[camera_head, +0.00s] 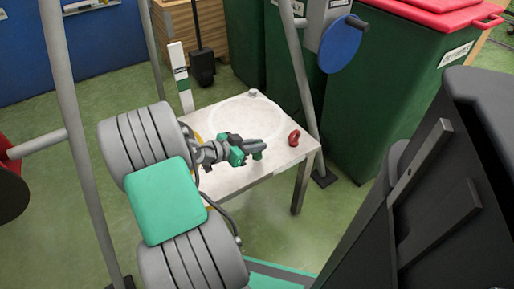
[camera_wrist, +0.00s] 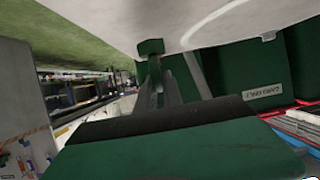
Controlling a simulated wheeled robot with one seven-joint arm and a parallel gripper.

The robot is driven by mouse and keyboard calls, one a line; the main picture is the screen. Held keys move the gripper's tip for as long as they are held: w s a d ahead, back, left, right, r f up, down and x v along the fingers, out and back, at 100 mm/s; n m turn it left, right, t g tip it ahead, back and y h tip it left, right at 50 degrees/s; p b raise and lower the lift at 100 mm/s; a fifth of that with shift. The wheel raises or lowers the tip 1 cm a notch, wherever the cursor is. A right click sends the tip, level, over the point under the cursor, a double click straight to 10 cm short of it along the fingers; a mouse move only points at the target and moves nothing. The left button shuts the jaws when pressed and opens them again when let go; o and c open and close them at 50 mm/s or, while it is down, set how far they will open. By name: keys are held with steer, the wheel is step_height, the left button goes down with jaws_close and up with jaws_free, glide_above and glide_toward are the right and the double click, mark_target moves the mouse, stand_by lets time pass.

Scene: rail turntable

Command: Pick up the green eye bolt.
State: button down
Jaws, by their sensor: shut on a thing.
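My gripper (camera_head: 251,146) is over the white table (camera_head: 225,182), its fingers pointing right. It is shut on a small green piece (camera_head: 258,155) at the fingertips, which I take to be the green eye bolt. In the wrist view the fingers (camera_wrist: 158,75) reach away from me, and the green piece (camera_wrist: 150,47) shows at their tips, close against the pale table surface (camera_wrist: 225,15). Its ring cannot be made out, and I cannot tell whether it touches the table.
A red piece (camera_head: 294,138) sits near the table's right edge. A small grey piece (camera_head: 252,93) is at the far edge. A faint circle marks the tabletop. Grey posts (camera_head: 296,70) stand around the table. Green bins (camera_head: 390,100) stand behind and to the right.

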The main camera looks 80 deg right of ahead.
steer(key=a+r+p, duration=0.5)
steer(key=a+r, duration=0.6)
steer(key=a, duration=0.3)
steer(key=shift+s, duration=0.45)
